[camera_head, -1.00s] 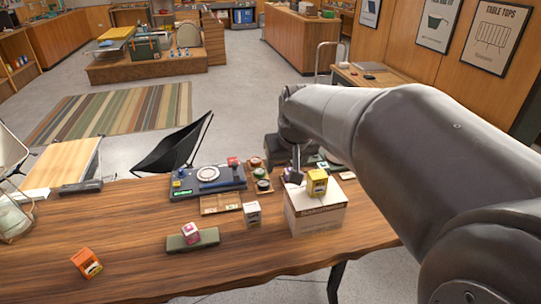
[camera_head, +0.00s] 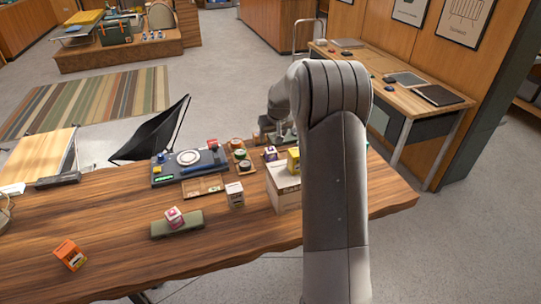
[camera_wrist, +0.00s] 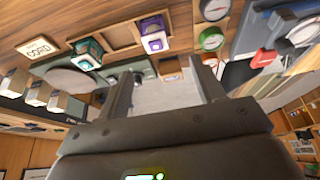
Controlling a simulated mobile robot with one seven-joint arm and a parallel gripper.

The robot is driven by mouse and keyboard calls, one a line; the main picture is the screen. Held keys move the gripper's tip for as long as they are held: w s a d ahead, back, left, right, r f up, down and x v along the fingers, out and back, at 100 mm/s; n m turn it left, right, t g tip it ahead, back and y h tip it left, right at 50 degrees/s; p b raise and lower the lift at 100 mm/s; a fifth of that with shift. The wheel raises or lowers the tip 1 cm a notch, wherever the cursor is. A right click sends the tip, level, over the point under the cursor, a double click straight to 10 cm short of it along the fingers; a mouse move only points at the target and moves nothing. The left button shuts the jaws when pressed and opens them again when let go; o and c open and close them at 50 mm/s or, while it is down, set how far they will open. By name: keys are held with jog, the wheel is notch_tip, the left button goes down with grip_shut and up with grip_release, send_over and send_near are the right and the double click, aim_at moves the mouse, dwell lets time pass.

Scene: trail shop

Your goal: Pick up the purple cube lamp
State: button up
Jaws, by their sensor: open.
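A small purple cube (camera_head: 271,153) with a pale label is on the right part of the wooden table in the head view, just left of a yellow cube (camera_head: 293,160). A purple cube with a white face (camera_wrist: 153,36) also shows at the upper middle of the wrist view, beyond my fingers; it sits by a wooden tray. My gripper (camera_wrist: 163,75) is open, with nothing between its two fingers. In the head view my gripper (camera_head: 281,137) is small and partly hidden by my arm, behind the cubes.
A cardboard box (camera_head: 283,186) stands under or beside the yellow cube, partly hidden by my arm. A white cube (camera_head: 234,194), a pink-and-white cube (camera_head: 174,217) on a green pad, and an orange cube (camera_head: 70,254) stand on the table. A scale-like device (camera_head: 187,168) is behind them.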

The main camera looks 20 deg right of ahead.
aim_at(271, 148)
jog(key=x, duration=0.5)
jog(key=shift+w+f, duration=0.1)
jog(key=shift+f, duration=0.1)
jog(key=shift+d+x, duration=0.2)
jog(key=shift+x, duration=1.15)
jog(key=shift+d+x, duration=0.2)
jog(key=shift+x, duration=1.15)
jog(key=shift+w, duration=0.1)
jog(key=shift+c, duration=0.5)
jog(key=shift+r, duration=0.1)
jog(key=c, duration=1)
jog(key=shift+o, duration=0.2)
